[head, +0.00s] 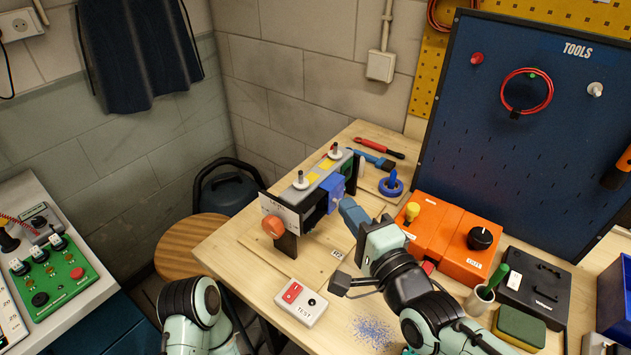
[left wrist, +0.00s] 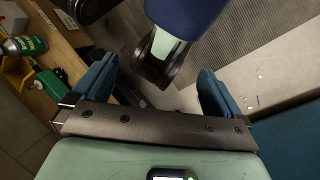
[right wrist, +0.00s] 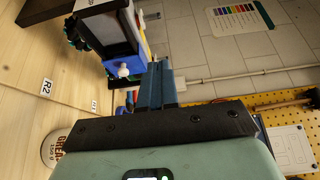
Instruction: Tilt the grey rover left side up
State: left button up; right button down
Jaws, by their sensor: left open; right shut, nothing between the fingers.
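The grey rover (head: 308,184) stands on a pale wooden board on the bench. The right wrist view shows the blue box with a white knob (right wrist: 123,71) near the fingertips (right wrist: 160,75). My left gripper (left wrist: 155,88) is open and empty, away from the rover.
A white TEST box (head: 301,302) lies in front of the board. Orange boxes (head: 448,240) stand to the right, with a blue ring stand (head: 391,184) behind. A round stool (head: 185,245) is left of the bench.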

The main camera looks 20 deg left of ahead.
aim_at(315, 193)
jog(key=w+a+p, duration=0.2)
jog(key=w+a, duration=0.3)
jog(key=a, duration=0.3)
